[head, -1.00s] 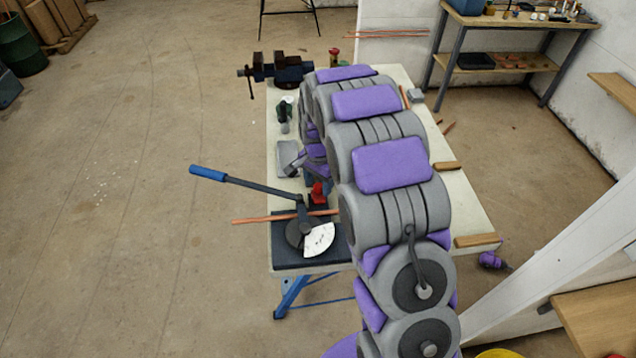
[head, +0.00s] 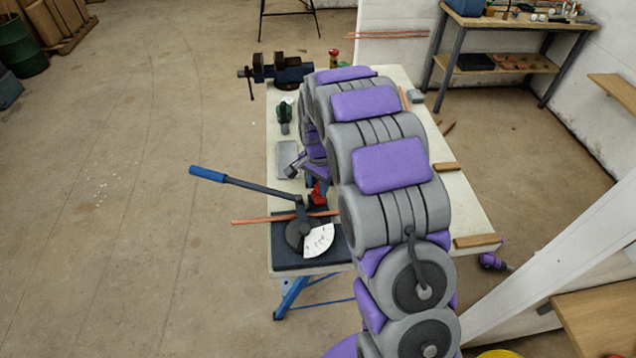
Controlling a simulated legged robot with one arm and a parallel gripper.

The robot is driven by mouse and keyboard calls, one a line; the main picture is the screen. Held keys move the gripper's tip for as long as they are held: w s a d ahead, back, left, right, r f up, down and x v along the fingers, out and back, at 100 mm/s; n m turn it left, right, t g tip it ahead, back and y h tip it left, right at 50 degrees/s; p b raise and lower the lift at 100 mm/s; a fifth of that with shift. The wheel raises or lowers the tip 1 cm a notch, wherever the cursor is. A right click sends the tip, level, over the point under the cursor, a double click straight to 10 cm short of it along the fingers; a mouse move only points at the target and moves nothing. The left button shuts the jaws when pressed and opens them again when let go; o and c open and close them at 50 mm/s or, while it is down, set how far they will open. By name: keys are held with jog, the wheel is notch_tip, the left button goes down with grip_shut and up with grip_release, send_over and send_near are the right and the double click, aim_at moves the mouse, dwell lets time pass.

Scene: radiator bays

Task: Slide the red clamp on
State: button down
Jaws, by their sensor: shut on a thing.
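The red clamp (head: 318,194) is at the near part of the workbench, just behind the pipe bender (head: 303,236). A copper pipe (head: 265,219) lies across the bender, and its left end sticks out past the bench edge. The clamp is close to the pipe; I cannot tell whether it is around it. My gripper (head: 314,184) is at the clamp and shut on it, with the fingers small and partly hidden by my arm. The pipe's right end is also hidden behind my arm.
The bender's lever with its blue handle (head: 208,174) reaches out to the left. The floor left is clear.

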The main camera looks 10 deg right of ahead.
aim_at(319, 203)
jog(key=shift+s+a+p, duration=0.15)
jog(key=shift+s+p, duration=0.3)
jog(key=shift+s, duration=1.05)
jog(key=shift+s+f, duration=0.1)
jog(key=shift+s, duration=0.05)
jog(key=c, duration=0.8)
grip_release()
jog(key=shift+a, duration=0.1)
notch_tip(319, 203, up, 17)
jog(key=p, duration=0.3)
jog(key=shift+r, duration=0.2)
